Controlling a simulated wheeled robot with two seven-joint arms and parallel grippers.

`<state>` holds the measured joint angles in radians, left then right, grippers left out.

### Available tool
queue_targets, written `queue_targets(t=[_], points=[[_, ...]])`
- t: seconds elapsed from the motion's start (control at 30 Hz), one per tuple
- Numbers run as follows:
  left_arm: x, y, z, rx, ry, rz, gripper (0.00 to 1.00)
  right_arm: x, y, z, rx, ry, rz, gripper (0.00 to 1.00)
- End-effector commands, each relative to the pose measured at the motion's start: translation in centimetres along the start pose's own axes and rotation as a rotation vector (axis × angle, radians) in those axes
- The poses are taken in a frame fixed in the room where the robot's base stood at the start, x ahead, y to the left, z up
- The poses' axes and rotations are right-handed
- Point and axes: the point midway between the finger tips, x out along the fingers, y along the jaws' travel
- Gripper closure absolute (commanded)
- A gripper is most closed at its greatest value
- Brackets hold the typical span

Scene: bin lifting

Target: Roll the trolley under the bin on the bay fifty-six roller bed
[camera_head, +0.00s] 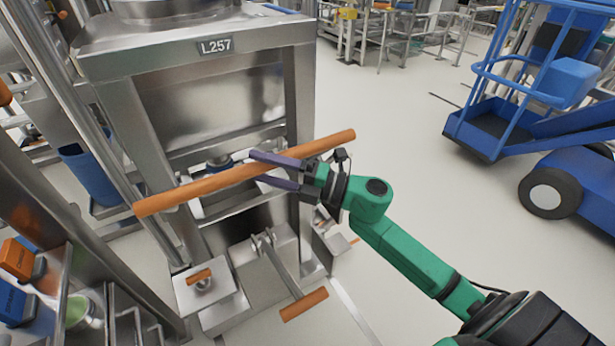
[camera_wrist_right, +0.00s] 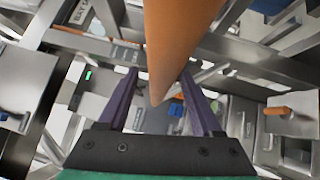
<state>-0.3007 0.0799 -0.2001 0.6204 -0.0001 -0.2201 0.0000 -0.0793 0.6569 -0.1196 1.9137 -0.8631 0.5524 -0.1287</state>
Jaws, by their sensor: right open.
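A steel bin (camera_head: 215,100) with an L257 label stands at upper left in the head view. An orange bar (camera_head: 190,190), apparently the trolley's push handle, slants across in front of it. My right gripper (camera_head: 257,167) is at this bar with its purple fingers apart. In the right wrist view the orange bar (camera_wrist_right: 170,45) runs between the open fingers (camera_wrist_right: 160,75); I cannot tell if they touch it. Below the bar is a steel base with an orange-tipped lever (camera_head: 304,304). The bar partly hides the base. I cannot make out a roller bed. My left gripper is out of view.
A blue wheeled lift platform (camera_head: 545,110) stands at the right. A shelf with orange and blue items (camera_head: 18,260) is at lower left. Steel posts (camera_head: 85,120) rise at the left. Pale floor (camera_head: 415,150) is open between the bin and the lift.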

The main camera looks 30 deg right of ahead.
Motion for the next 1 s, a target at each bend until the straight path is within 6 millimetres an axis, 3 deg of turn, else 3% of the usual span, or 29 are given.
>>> queue_targets(t=[0.17, 0.4, 0.6, 1.0], points=[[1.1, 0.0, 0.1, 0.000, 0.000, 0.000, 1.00, -3.0, -0.5, -0.2, 0.000, 0.000, -0.004, 0.33], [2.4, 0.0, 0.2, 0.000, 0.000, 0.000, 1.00, -9.6, -0.4, -0.1, 0.002, -0.003, -0.003, 0.33], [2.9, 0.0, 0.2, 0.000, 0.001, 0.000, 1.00, -13.6, -0.1, -0.1, -0.001, -0.001, 0.001, 0.33], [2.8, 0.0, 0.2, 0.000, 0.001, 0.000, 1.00, -14.3, 0.1, -0.1, -0.003, 0.000, 0.002, 0.33]])
